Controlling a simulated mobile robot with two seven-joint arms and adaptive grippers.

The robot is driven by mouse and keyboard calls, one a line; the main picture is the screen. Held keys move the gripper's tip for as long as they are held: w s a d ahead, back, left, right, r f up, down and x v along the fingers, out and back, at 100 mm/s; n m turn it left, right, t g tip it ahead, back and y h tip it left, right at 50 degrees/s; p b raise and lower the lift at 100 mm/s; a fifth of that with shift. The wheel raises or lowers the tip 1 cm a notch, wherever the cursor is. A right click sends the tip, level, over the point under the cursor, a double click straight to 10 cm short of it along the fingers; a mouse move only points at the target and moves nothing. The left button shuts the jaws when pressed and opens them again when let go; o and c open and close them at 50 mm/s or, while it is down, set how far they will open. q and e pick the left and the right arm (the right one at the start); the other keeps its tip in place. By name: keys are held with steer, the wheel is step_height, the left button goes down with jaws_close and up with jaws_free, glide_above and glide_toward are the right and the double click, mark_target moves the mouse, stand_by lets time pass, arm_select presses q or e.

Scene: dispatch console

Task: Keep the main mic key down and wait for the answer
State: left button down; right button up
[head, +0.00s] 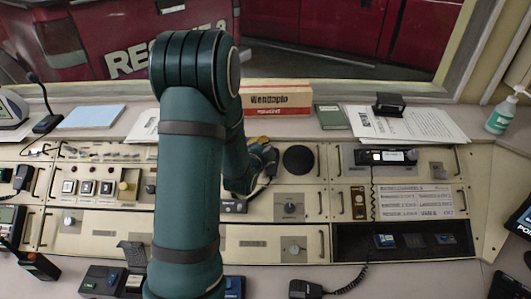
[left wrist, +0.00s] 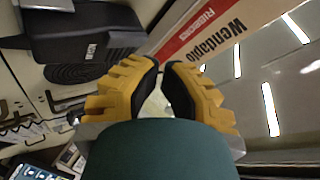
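A small dark desk mic base (head: 233,206) with a pale patch sits on the console's middle panel, just right of my left arm. A thin dark neck or cord rises from it toward my left gripper (head: 262,148). My arm hides part of this area, and I cannot make out the key or whether it is down. The gripper is above the panel, beyond the base and left of the round black speaker (head: 298,160). In the left wrist view, the yellow fingers of the gripper (left wrist: 161,72) are together at the tips, with nothing clearly between them. My right gripper is out of view.
A red and white box (head: 276,101) stands behind the gripper. Another gooseneck mic (head: 46,122) stands at the far left. A hand mic (head: 306,289) on a coiled cord lies at the front. A black device (head: 386,156) sits on the right panel.

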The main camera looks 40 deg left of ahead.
arm_select(q)
steer(key=shift+s+d+r+p, duration=0.35)
steer(key=shift+r+p, duration=0.15)
steer(key=shift+r, duration=0.2)
steer(key=shift+s+d+r+p, duration=0.25)
steer(key=shift+s+r+p, duration=0.15)
steer(key=shift+r, duration=0.3)
steer(key=shift+s+d+r+p, duration=0.3)
steer(key=shift+r+p, duration=0.25)
steer(key=shift+r, duration=0.15)
